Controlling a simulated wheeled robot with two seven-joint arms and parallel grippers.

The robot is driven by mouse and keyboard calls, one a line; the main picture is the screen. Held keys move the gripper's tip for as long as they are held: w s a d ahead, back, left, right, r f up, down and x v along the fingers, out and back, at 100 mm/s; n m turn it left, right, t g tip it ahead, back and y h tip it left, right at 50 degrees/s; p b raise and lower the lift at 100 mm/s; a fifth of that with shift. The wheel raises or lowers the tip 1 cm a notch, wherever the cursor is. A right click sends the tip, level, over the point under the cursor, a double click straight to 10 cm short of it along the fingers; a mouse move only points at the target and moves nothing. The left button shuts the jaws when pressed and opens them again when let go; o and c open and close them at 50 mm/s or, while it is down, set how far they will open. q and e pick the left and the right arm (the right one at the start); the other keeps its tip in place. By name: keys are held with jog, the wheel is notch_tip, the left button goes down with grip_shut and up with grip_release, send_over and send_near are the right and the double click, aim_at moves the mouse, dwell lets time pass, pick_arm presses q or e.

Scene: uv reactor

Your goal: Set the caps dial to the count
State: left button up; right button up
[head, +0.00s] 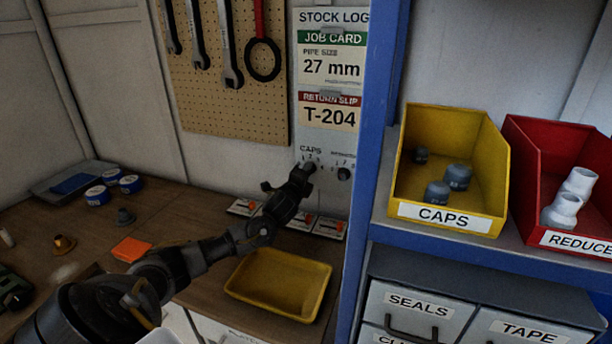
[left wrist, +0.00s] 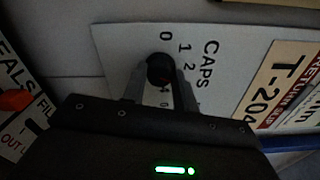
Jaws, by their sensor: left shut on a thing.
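The caps dial (left wrist: 160,70) is a round black knob on the white panel, with the CAPS label and numbers around it in the left wrist view. My left gripper (left wrist: 157,84) is shut on this dial, one finger on each side. In the head view my left gripper (head: 304,172) is at the panel and largely hides the dial. The yellow CAPS bin (head: 450,222) holds three grey caps, one being the middle cap (head: 458,177). My right gripper is not in view.
A second dark dial (head: 344,174) sits right of the caps dial. A blue shelf post (head: 372,150) stands close on the right. A red reducer bin (head: 535,165) is beside the CAPS bin. A yellow tray (head: 278,285) and small cards lie on the bench below.

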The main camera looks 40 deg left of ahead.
pick_arm(q)
jog(key=shift+r+m+b, duration=0.1)
jog(key=shift+m+b, duration=0.25)
jog(key=shift+m, duration=1.25)
jog(key=o, duration=1)
jog(key=shift+w, duration=0.1)
jog(key=b+v, duration=0.3)
jog(key=v, duration=0.8)
jog(key=shift+b, duration=0.35)
